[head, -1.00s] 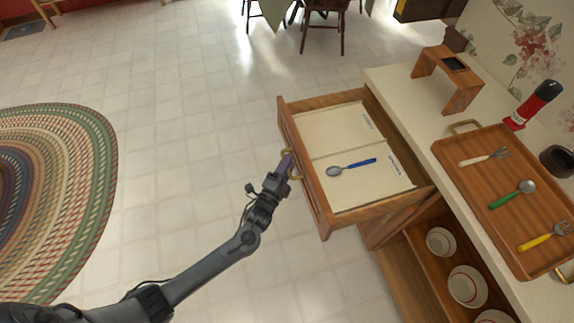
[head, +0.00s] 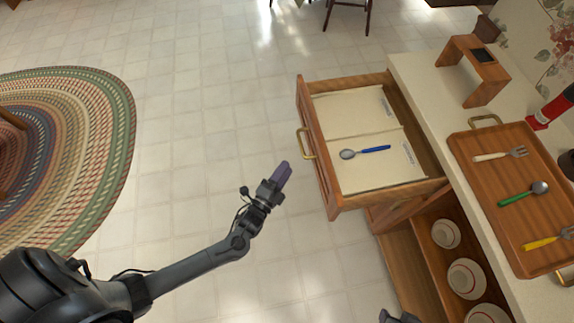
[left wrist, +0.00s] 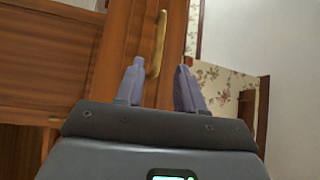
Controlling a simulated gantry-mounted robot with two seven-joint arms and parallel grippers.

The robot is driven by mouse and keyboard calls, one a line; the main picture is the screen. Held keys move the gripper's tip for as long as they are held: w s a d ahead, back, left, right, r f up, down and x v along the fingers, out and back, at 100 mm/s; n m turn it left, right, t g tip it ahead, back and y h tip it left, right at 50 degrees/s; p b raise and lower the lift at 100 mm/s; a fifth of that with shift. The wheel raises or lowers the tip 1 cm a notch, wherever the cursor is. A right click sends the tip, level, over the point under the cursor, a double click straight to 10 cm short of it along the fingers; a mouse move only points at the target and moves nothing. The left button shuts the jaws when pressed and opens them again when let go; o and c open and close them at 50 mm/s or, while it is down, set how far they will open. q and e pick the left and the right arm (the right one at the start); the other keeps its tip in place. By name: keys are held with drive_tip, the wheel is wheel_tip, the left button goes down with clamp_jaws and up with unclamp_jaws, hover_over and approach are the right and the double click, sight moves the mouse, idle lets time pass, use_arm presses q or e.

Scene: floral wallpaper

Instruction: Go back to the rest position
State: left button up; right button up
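My left gripper (head: 283,173) is in free air over the floor, left of the open drawer (head: 336,202). It is apart from the drawer's brass handle (head: 306,143). In the left wrist view its two fingers (left wrist: 160,85) are spread with nothing between them, and the brass handle (left wrist: 156,45) shows beyond them. The drawer is pulled out and holds a blue-handled spoon (head: 366,152) lying on a pale two-part liner. Of my right arm, only a small dark part shows at the bottom edge of the head view; whether its gripper is open cannot be seen.
A wooden tray (head: 493,212) on the counter holds a white fork (head: 500,154), a green spoon (head: 523,194) and a yellow fork (head: 548,241). Bowls (head: 467,278) sit on a shelf below. The floor to the left is clear up to the braided rug (head: 112,170).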

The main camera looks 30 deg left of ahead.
idle(0.4)
use_arm(q)
drive_tip(key=s+r+n+g+p, duration=0.1)
drive_tip(key=s+r+n+g, duration=0.3)
drive_tip(key=s+n+g, duration=0.5)
drive_tip(key=s+r+n+g+p, duration=0.1)
drive_tip(key=s+r+n+g, duration=0.45)
drive_tip(key=s, duration=0.65)
wheel_tip(320, 180, up, 34)
drive_tip(key=g+p, duration=0.1)
drive_tip(key=p, duration=3.4)
drive_tip(key=shift+w+d+p, duration=0.2)
drive_tip(key=shift+d+p, duration=0.2)
drive_tip(key=shift+d, duration=0.05)
